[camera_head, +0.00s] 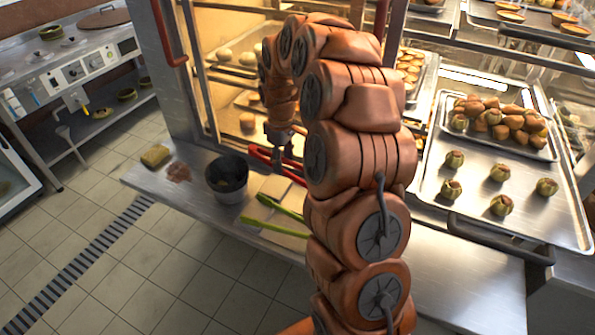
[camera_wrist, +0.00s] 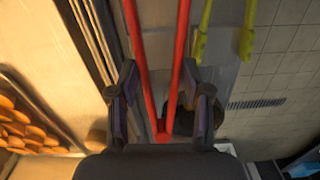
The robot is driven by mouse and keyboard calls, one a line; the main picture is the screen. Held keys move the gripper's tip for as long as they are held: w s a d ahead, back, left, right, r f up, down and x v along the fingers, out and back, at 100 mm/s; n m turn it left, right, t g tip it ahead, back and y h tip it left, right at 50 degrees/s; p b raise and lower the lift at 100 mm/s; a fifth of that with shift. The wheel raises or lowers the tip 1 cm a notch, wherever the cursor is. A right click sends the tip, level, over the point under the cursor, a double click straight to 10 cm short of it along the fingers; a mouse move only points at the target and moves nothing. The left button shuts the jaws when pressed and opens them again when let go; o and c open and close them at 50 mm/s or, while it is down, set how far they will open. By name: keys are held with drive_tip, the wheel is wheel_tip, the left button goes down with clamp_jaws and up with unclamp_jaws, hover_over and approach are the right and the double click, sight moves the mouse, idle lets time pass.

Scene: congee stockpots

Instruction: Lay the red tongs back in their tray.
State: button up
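The red tongs (camera_head: 263,155) show in the head view beside the glass case, partly hidden behind my arm and gripper (camera_head: 281,140). In the wrist view the red tongs (camera_wrist: 182,50) spread in a V, their joined end between my gripper's fingers (camera_wrist: 160,85). The fingers stand apart with gaps visible on both sides of the tongs, so my gripper looks open around them. I cannot tell whether the tongs rest on something. Pale flat trays (camera_head: 272,187) lie on the steel counter; green tongs (camera_head: 278,207) lie over them. My arm hides part of this area.
A dark pot (camera_head: 227,180) stands left of the trays; it also shows in the wrist view (camera_wrist: 183,122). A yellow sponge (camera_head: 155,155) lies at the counter's left end. The lit glass case (camera_head: 210,75) rises behind. A large food tray (camera_head: 478,215) is at right.

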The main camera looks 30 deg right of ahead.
sight(298, 165)
drive_tip(key=shift+n+g+h, duration=0.3)
drive_tip(key=shift+g, duration=0.2)
drive_tip(key=s+d, duration=0.1)
drive_tip(key=d+f, duration=0.1)
drive_tip(key=s+d, duration=0.1)
drive_tip(key=shift+s+d+f+b, duration=0.15)
drive_tip(key=shift+s+f+b, duration=0.15)
drive_tip(key=shift+b, duration=0.05)
drive_tip(key=shift+f+b, duration=1.25)
drive_tip(key=shift+f, duration=3)
drive_tip(key=o, duration=0.7)
drive_tip(key=shift+c, duration=0.2)
drive_tip(key=shift+r, duration=0.1)
